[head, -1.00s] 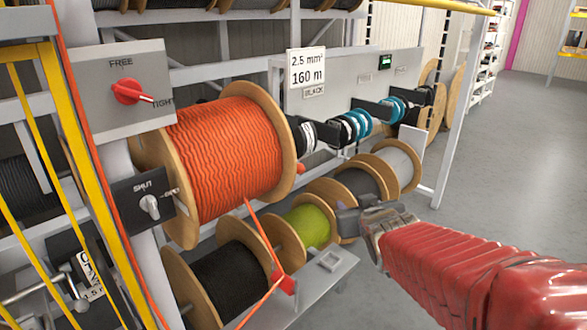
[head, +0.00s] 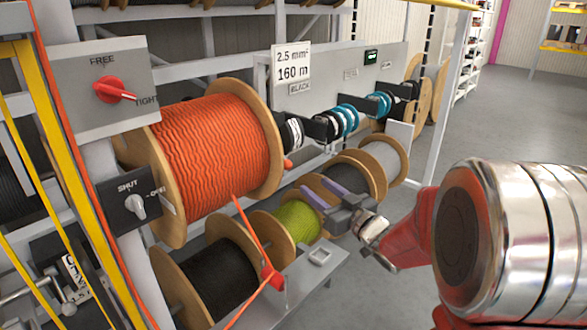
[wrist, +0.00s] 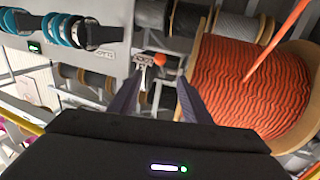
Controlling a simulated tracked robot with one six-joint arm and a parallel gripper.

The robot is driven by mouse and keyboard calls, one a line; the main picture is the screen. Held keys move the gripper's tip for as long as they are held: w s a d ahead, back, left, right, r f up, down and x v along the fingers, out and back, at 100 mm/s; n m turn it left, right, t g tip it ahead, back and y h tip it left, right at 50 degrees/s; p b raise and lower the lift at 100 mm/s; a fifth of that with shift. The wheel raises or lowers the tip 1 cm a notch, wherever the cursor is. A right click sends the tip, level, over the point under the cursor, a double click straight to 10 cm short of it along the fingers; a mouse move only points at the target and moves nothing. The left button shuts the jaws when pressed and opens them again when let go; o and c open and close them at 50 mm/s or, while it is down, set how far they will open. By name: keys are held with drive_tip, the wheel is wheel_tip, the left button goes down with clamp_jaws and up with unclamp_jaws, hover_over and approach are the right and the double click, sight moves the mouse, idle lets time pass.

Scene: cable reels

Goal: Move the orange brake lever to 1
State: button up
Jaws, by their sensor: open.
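An orange ball knob (head: 288,163), which looks like the end of the brake lever, shows just right of the big orange cable reel (head: 215,150). Its lever is mostly hidden by the reel there. In the wrist view the orange knob (wrist: 159,60) sits beside a small pale plate whose markings I cannot read, so the lever's position is unclear. My gripper (head: 316,192) is open and empty, in front of the lower reels and below and right of the knob. In the wrist view my gripper (wrist: 158,88) has its two fingers apart, with the knob beyond, between their tips.
A red rotary knob (head: 112,90) marked FREE and TIGHT is on a grey panel at left. Lower reels, such as the green one (head: 297,222), stand under the orange reel. Open floor (head: 505,120) lies at right.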

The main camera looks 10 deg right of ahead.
sight(290, 167)
drive_tip(key=x, duration=1.4)
drive_tip(key=shift+d, duration=0.1)
drive_tip(key=shift+s, duration=0.1)
drive_tip(key=shift+c, duration=0.4)
clamp_jaws()
